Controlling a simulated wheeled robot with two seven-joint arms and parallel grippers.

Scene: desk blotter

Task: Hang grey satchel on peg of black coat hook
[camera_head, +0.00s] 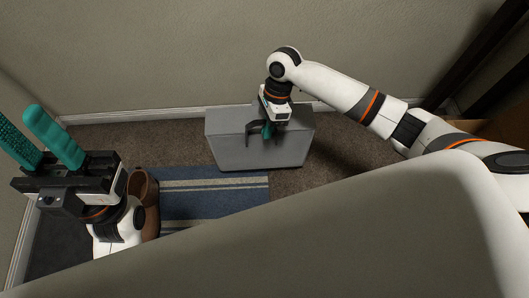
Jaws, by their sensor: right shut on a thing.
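The grey satchel (228,143) is a boxy grey shape near the far wall, in the middle of the head view. My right gripper (267,133) points down at its top and is shut on it, around the upper middle. The gripper hides a small part of the satchel there. I cannot tell whether the satchel touches the floor. My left gripper (22,122) is at the left edge, its teal fingers pointing up and apart, with nothing between them. The black coat hook and its peg are not clearly in view.
A blue striped rug (215,204) lies on the brown carpet in front of the satchel. Brown boots (150,190) stand beside my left gripper, partly hidden. The wall (180,60) is behind the satchel. Dark posts (480,55) stand at the upper right.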

